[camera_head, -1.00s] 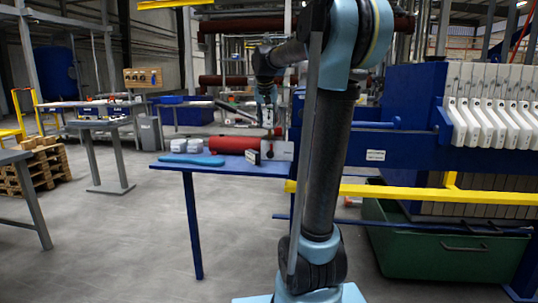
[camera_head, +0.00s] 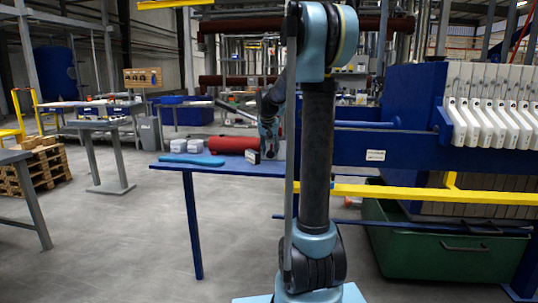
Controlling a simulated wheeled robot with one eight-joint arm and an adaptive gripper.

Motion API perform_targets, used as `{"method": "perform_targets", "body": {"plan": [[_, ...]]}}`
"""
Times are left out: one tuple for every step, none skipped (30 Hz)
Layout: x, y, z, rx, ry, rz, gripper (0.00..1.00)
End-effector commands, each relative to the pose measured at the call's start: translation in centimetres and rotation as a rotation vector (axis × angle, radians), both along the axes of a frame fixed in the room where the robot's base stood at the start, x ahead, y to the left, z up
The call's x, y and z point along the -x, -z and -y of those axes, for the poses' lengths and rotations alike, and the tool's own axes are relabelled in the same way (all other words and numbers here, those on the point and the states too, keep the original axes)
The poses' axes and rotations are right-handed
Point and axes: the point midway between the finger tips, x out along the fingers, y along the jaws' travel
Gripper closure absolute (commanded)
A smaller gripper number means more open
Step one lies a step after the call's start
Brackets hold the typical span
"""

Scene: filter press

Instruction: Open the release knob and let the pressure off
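A red cylinder (camera_head: 230,144) lies on the blue bench (camera_head: 225,168) left of my arm. At its right end stands a pale block (camera_head: 281,151), now mostly covered by my gripper and arm. The release knob cannot be made out; my gripper hides that area. My gripper (camera_head: 269,152) points down in front of the block, at the right end of the cylinder. It is small and dark here, and its fingers cannot be told apart. Whether it touches the knob or the block cannot be seen.
A small black-and-white box (camera_head: 252,156) stands on the bench close to my gripper. White blocks (camera_head: 187,146) and a blue flat piece (camera_head: 190,159) lie at the bench's left. The blue press frame (camera_head: 410,145) and yellow rail (camera_head: 420,192) stand right of my arm.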

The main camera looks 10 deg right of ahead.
Motion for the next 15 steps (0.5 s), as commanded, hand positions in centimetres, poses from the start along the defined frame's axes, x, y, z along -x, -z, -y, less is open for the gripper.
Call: {"method": "perform_targets", "body": {"plan": [[-0.3, 0.5, 0.1, 0.0, 0.0, 0.0, 0.62], [-0.4, 0.8, 0.1, 0.0, 0.0, 0.0, 0.62], [-0.5, 1.1, 0.1, 0.0, 0.0, 0.0, 0.62], [-0.5, 1.3, 0.2, 0.0, 0.0, 0.0, 0.62], [-0.6, 1.5, 0.2, 0.0, 0.0, 0.0, 0.62], [-0.7, 1.6, 0.2, 0.0, 0.0, 0.0, 0.62], [-0.7, 1.7, 0.2, 0.0, 0.0, 0.0, 0.62], [-0.7, 1.8, 0.2, 0.0, 0.0, 0.0, 0.62], [-0.8, 1.9, 0.2, 0.0, 0.0, 0.0, 0.62], [-0.8, 1.9, 0.2, 0.0, 0.0, 0.0, 0.62], [-0.8, 1.9, 0.2, 0.0, 0.0, 0.0, 0.62], [-0.8, 1.9, 0.2, 0.0, 0.0, 0.0, 0.62], [-0.8, 1.9, 0.2, 0.0, 0.0, 0.0, 0.62], [-0.8, 1.9, 0.2, 0.0, 0.0, 0.0, 0.62], [-0.8, 1.9, 0.2, 0.0, 0.0, 0.0, 0.62]]}}
